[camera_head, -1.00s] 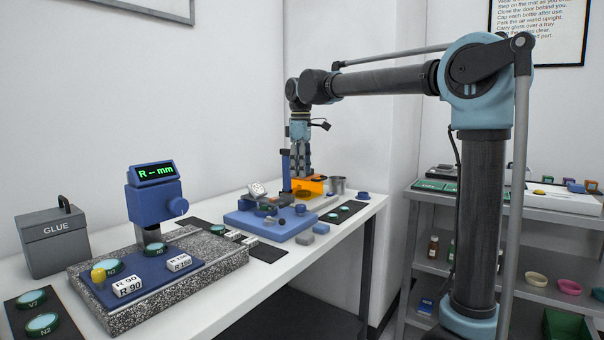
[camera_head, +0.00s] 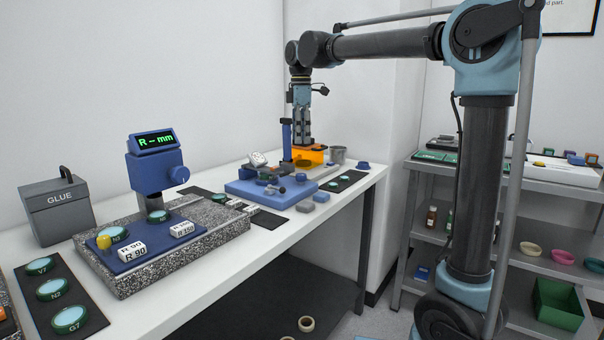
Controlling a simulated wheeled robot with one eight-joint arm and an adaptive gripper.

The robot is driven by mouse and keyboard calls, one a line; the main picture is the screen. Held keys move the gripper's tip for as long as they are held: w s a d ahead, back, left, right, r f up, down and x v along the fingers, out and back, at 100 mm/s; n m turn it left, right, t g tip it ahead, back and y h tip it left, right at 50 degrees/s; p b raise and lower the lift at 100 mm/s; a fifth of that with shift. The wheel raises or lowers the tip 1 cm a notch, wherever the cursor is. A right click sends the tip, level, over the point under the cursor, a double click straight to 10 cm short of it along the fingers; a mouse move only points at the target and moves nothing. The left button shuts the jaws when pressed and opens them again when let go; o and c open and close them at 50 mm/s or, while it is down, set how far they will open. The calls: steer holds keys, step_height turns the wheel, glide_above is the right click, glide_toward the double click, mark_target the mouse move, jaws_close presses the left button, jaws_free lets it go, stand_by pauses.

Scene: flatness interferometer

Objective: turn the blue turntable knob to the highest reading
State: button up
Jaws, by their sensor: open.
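My gripper (camera_head: 303,142) points straight down at the far end of the bench, over or just behind an orange shield (camera_head: 309,155). Its fingers look apart and nothing shows between them. A small blue knob-like piece (camera_head: 362,165) sits at the bench's right edge, right of the gripper and apart from it; I cannot tell whether it is the turntable knob. No other reading is legible.
A blue fixture (camera_head: 250,193) with small parts stands before the shield, beside a blue post (camera_head: 286,135). A silver cup (camera_head: 338,155) stands right of the gripper. A granite slab (camera_head: 215,245) and a GLUE box (camera_head: 55,212) are at left. Grey shelves (camera_head: 480,172) stand at right.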

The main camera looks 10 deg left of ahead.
mark_target(301, 174)
step_height(301, 174, down, 13)
steer(key=shift+r, duration=0.1)
stand_by(0.4)
steer(key=c, duration=1.1)
